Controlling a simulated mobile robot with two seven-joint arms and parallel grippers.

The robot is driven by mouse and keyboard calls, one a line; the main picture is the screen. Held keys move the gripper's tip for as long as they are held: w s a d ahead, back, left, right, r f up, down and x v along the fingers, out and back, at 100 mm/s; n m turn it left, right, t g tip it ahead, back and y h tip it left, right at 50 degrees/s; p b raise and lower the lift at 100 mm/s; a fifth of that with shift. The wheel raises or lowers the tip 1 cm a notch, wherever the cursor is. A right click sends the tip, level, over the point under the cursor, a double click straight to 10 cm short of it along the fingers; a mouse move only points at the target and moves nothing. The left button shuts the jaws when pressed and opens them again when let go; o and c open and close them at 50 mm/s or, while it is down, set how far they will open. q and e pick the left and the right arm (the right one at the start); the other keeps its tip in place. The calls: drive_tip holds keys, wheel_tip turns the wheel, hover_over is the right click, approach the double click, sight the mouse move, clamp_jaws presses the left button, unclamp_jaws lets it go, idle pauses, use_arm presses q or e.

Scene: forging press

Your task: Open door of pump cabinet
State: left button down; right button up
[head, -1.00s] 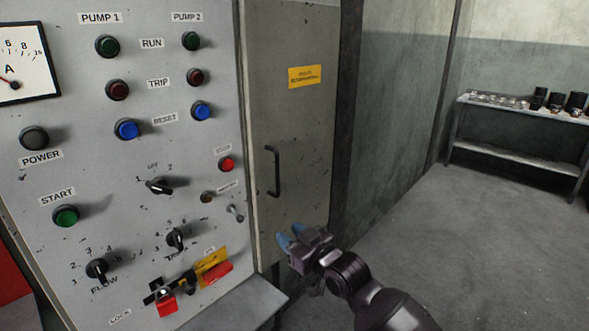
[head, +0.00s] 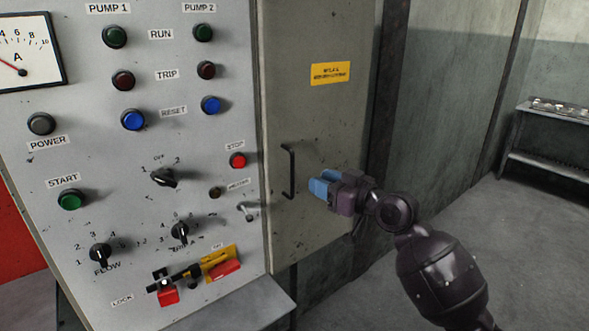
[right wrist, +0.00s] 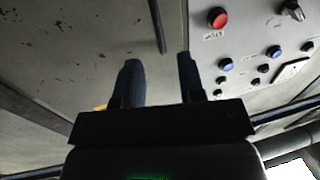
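The pump cabinet's grey-green door (head: 320,120) is shut, to the right of the control panel. Its dark bar handle (head: 289,172) stands upright near the door's left edge. My right gripper (head: 318,188) is just right of the handle, with blue fingers pointing left toward it and apart from it. In the right wrist view the two fingers of the right gripper (right wrist: 156,75) are spread with nothing between them. The handle (right wrist: 156,25) lies beyond the fingertips there, roughly in line with the gap. My left gripper is not in view.
The control panel (head: 140,200) with buttons, knobs and a red-and-yellow lock switch (head: 215,262) is left of the door. A ledge (head: 225,312) juts out below it. A metal table (head: 550,140) stands far right, with open floor before it.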

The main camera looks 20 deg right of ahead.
hover_over(292, 194)
drive_tip(key=shift+w+d+p, duration=0.1)
drive_tip(key=shift+w+p, duration=0.2)
drive_tip(key=shift+p, duration=0.15)
clamp_jaws()
